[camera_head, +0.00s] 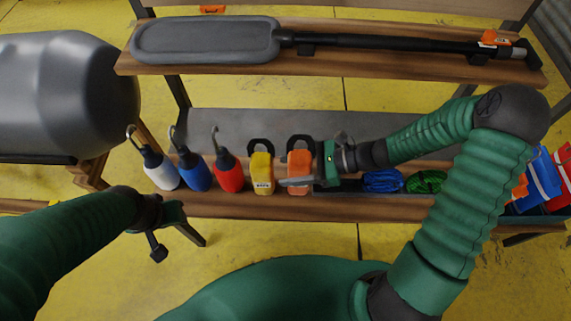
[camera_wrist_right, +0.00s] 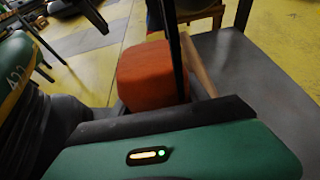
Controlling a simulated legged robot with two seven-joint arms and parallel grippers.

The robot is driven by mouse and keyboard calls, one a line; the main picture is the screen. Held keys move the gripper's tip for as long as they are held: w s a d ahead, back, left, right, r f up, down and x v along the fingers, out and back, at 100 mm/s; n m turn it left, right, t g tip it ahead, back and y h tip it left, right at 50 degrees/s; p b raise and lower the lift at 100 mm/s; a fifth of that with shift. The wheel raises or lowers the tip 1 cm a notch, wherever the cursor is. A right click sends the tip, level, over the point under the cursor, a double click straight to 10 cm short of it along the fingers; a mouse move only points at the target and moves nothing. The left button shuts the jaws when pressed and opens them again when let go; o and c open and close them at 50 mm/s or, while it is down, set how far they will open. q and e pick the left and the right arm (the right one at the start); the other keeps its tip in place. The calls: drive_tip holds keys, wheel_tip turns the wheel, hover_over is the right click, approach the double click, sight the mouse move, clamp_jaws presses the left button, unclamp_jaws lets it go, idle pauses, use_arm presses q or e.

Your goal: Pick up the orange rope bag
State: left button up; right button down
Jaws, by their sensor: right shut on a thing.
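The orange rope bag (camera_head: 299,160) stands upright on the wooden shelf, with a dark loop at its top. My right gripper (camera_head: 300,181) reaches it from the right and is shut on it; a finger crosses its lower front. In the right wrist view the orange bag (camera_wrist_right: 148,75) fills the space just beyond my gripper's green body, with a dark finger along its right side. No clear gap shows between the bag and the shelf. My left gripper (camera_head: 160,235) hangs in front of the shelf at left, away from the bag; its jaw opening is unclear.
A yellow rope bag (camera_head: 262,173) stands close left of the orange one. Red (camera_head: 229,174), blue (camera_head: 195,174) and white (camera_head: 160,171) bottle-like items stand farther left. Blue (camera_head: 383,180) and green (camera_head: 427,181) rope bundles lie right. A paddle (camera_head: 205,40) rests on the upper shelf.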

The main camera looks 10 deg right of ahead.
drive_tip(key=s+d+p, duration=0.1)
drive_tip(key=s+d, duration=0.2)
drive_tip(key=s, duration=0.3)
drive_tip(key=s+d+r+p, duration=0.1)
drive_tip(key=s+d+p, duration=0.1)
drive_tip(key=s+d, duration=0.2)
drive_tip(key=shift+s+r, duration=0.15)
drive_tip(key=shift+s, duration=0.9)
